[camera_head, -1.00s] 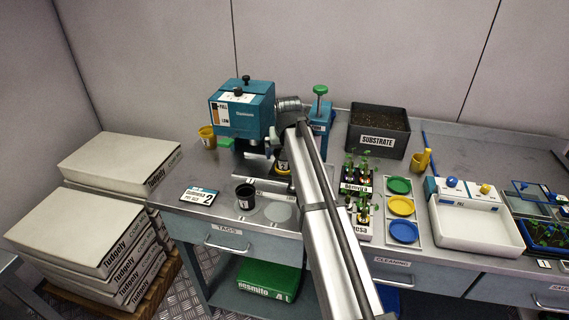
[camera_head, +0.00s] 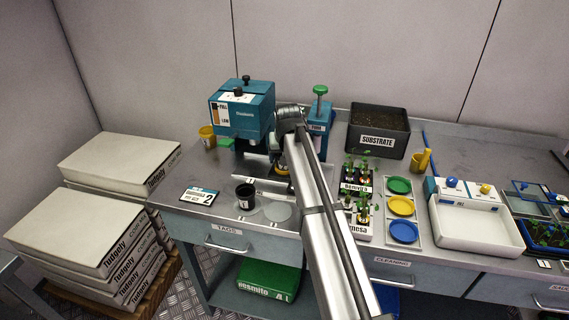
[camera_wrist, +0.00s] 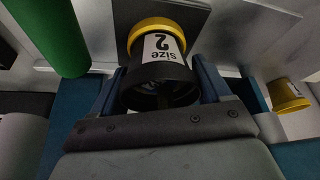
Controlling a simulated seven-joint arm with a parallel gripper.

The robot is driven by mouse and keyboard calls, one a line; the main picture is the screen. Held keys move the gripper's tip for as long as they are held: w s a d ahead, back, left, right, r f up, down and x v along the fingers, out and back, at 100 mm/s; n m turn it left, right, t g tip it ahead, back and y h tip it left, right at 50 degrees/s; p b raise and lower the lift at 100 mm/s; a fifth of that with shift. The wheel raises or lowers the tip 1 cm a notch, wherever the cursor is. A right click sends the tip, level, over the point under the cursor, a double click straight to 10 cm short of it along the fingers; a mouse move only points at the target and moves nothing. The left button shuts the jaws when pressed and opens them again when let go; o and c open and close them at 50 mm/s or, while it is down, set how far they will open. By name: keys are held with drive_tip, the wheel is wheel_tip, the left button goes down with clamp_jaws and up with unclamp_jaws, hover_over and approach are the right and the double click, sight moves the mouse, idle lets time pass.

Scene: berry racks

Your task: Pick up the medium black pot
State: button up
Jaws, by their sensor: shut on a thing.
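A black pot with a white "size 2" label (camera_wrist: 162,47) and a yellow band at its far end fills the middle of the wrist view. My gripper (camera_wrist: 160,78) is shut on it, with a blue finger on each side. In the head view my arm hides most of this spot, and only a bit of yellow and black (camera_head: 281,169) shows beside the arm. Another black pot (camera_head: 245,197) stands open and upright at the bench's front left.
A blue machine (camera_head: 242,112) stands close behind and left of my arm. A "2" tag card (camera_head: 199,196) lies at the left. Plant trays (camera_head: 357,183), coloured discs (camera_head: 401,206) and a substrate bin (camera_head: 379,128) are on the right. A yellow pot (camera_head: 207,137) stands at the back left.

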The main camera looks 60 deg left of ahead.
wheel_tip(320, 180, up, 28)
drive_tip(key=s+d+f+n+g, duration=0.2)
drive_tip(key=s+d+f+n, duration=0.45)
drive_tip(key=f, duration=0.35)
drive_tip(key=s+d+f+n+g, duration=0.3)
drive_tip(key=s+d+f+n, duration=0.2)
drive_tip(key=d+f+n, duration=0.45)
drive_tip(key=shift+w+a+f+m+h, duration=0.1)
drive_tip(key=shift+a+f+m, duration=0.3)
drive_tip(key=shift+f, duration=1.25)
drive_tip(key=shift+s+a+f+m+h, duration=0.15)
drive_tip(key=shift+f+m, duration=0.45)
drive_tip(key=shift+f, duration=1.05)
drive_tip(key=shift+w+a+f+m+h, duration=0.15)
drive_tip(key=shift+a+f+m, duration=0.25)
drive_tip(key=shift+f, duration=1.25)
drive_tip(key=shift+d+f, duration=0.1)
drive_tip(key=shift+f, duration=0.05)
drive_tip(key=o, duration=0.8)
drive_tip(key=shift+c, duration=0.2)
drive_tip(key=v, duration=1.2)
